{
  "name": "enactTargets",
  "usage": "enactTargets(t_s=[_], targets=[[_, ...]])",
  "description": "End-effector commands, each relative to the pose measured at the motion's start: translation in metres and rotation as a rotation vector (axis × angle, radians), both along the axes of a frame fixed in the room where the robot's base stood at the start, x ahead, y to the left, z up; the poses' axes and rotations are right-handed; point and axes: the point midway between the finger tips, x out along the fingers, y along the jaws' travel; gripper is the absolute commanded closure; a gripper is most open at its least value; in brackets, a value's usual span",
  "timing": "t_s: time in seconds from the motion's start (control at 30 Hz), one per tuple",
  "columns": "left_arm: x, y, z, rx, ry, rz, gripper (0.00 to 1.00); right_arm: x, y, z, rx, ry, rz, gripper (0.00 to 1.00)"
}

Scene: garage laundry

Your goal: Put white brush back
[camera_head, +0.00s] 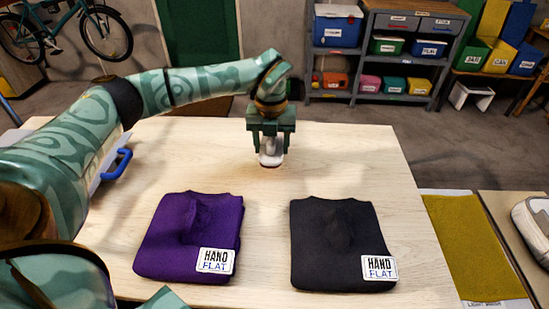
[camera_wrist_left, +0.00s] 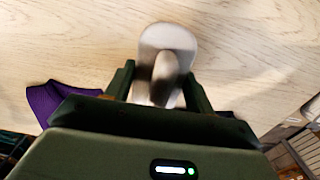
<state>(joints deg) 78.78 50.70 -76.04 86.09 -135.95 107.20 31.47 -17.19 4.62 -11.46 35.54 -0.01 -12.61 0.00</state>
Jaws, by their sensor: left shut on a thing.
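My left gripper (camera_head: 270,143) reaches over the far middle part of the wooden table (camera_head: 345,155) and points down. It is shut on the white brush (camera_head: 271,159), whose pale end shows below and between the fingers. In the left wrist view the brush (camera_wrist_left: 168,40) shows as a rounded whitish body with a darker grip between the two fingers (camera_wrist_left: 160,85); the picture is blurred. I cannot tell whether the brush touches the table. My right gripper is not in view.
A folded purple cloth (camera_head: 185,230) and a folded black cloth (camera_head: 335,240), both labelled, lie nearer on the table. A blue-handled thing (camera_head: 117,165) is at the left edge, partly behind my arm. A yellow mat (camera_head: 470,245) lies to the right. Shelves (camera_head: 385,60) stand behind.

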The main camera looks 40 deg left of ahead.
Motion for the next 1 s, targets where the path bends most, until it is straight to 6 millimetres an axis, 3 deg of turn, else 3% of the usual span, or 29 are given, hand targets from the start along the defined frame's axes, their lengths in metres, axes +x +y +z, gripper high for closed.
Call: enactTargets(t_s=[0.27, 0.43, 0.8, 0.83, 0.9, 1.0], targets=[[0.015, 0.008, -0.022, 0.0, 0.0, 0.001, 0.64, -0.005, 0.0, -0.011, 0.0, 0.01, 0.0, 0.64], [0.015, 0.008, -0.052, 0.001, 0.003, -0.001, 0.64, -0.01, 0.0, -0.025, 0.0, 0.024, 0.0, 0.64], [0.015, 0.008, -0.052, 0.001, -0.001, -0.001, 0.64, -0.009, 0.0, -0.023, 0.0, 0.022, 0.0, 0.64], [0.015, 0.008, -0.052, 0.001, -0.002, -0.001, 0.4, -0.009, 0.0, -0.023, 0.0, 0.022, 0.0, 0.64], [0.015, 0.008, -0.052, 0.001, -0.002, -0.001, 0.24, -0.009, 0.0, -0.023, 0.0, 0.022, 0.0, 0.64], [0.015, 0.008, -0.052, 0.001, -0.001, -0.001, 0.24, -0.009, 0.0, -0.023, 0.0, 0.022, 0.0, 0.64]])
